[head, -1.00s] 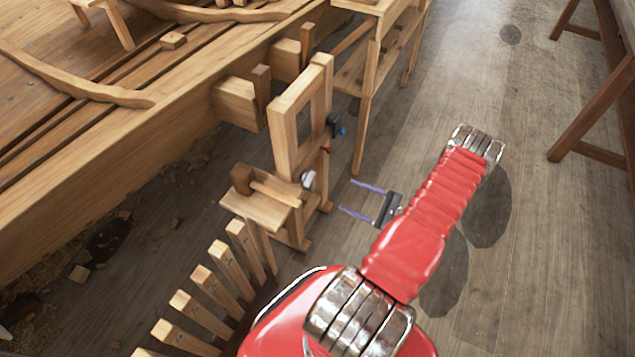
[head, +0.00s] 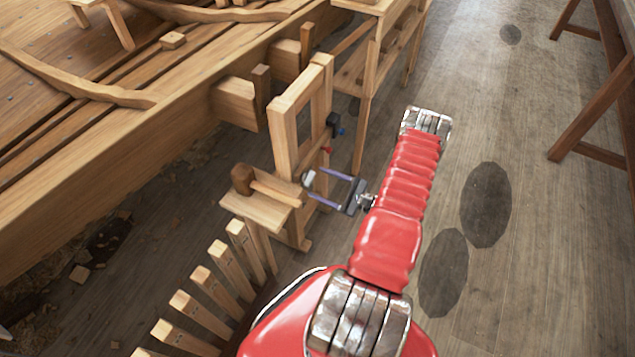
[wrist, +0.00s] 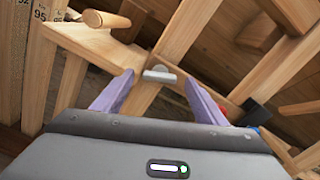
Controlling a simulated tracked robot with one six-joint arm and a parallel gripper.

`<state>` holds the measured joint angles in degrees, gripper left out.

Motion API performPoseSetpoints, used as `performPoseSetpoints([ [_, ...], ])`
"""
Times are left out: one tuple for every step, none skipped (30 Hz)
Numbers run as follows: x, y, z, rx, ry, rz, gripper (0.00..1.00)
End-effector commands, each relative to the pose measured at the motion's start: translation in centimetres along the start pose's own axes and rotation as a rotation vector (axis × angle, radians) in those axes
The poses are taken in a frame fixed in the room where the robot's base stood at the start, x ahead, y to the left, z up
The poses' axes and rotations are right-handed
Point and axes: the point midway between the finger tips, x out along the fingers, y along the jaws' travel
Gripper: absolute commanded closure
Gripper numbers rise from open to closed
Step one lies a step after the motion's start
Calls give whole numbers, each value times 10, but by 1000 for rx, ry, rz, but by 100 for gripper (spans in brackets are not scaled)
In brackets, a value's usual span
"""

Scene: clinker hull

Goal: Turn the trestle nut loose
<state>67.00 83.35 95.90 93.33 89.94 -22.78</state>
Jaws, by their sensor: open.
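The trestle nut, a small pale metal piece (head: 309,179), sits on the near side of the wooden trestle frame (head: 284,132). In the wrist view the nut (wrist: 160,74) shows as a light grey knob against a wooden post. My gripper (head: 322,187) is open, its two purple fingers pointing at the trestle. In the wrist view the fingers (wrist: 156,100) stand left and right of the line to the nut, which appears just beyond and between their tips. Nothing is between the fingers. I cannot tell whether either finger touches the nut.
A wooden mallet (head: 243,179) lies on a small shelf (head: 262,213) left of the nut. A black piece (head: 333,125) with blue and red parts is on the frame above it. Upright slats (head: 228,262) stand nearer. The floor to the right (head: 540,270) is clear.

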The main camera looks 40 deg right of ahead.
Motion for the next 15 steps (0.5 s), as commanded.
performPoseSetpoints([
  [6,1,0,0,-1,2,34],
  [9,0,0,0,-1,2,34],
  [12,0,0,0,0,1,34],
  [13,0,0,0,0,1,34],
  [15,0,0,0,0,1,34],
  [16,0,0,0,0,1,34],
  [17,0,0,0,0,0,34],
  [18,0,0,0,0,0,34],
  [18,0,0,0,0,0,34],
  [18,0,0,0,0,0,34],
  [18,0,0,0,0,0,34],
  [18,0,0,0,0,0,34],
  [18,0,0,0,0,0,34],
  [18,0,0,0,0,0,34],
  [18,0,0,0,0,0,34],
])
